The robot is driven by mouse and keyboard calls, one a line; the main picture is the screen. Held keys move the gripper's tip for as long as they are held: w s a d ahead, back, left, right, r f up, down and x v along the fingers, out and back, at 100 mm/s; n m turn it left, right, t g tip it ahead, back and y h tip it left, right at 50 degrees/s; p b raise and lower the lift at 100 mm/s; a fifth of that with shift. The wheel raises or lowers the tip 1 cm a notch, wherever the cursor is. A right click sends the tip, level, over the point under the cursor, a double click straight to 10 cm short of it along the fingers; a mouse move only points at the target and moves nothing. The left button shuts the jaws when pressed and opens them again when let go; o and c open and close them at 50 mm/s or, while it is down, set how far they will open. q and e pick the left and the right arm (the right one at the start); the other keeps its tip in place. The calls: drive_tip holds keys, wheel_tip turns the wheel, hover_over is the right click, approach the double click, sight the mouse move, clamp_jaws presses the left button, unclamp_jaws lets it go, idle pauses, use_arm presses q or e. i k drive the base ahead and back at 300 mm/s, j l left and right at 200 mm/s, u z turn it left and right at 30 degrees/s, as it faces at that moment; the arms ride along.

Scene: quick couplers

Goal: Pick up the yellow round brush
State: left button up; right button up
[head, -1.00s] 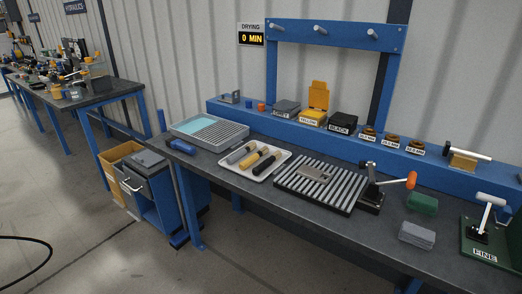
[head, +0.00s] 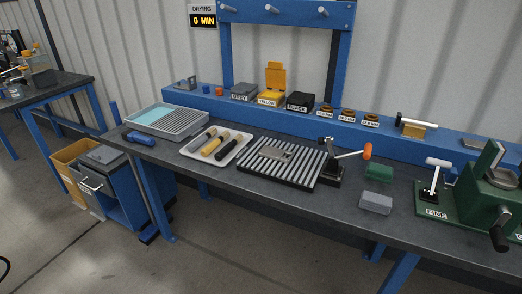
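The yellow round brush (head: 211,146) lies in a white tray (head: 243,149) on the dark workbench, in the middle of the head view. It lies between a grey brush (head: 201,138) on its left and a black brush (head: 225,153) on its right. All three lie slanted and side by side. Neither of my grippers shows in the head view.
A grey bin with a teal panel (head: 150,114) stands left of the tray, with a blue tool (head: 140,138) before it. A slatted black rack (head: 267,164) with a lever clamp (head: 329,172) stands right. Grey, yellow and black boxes (head: 270,99) line the blue ledge behind.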

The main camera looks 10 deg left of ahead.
sight(207, 150)
drive_tip(key=z, duration=0.45)
drive_tip(key=j+z, duration=1.05)
drive_tip(key=j, duration=0.25)
drive_tip(key=k+j+z, duration=0.15)
drive_tip(key=j, duration=0.3)
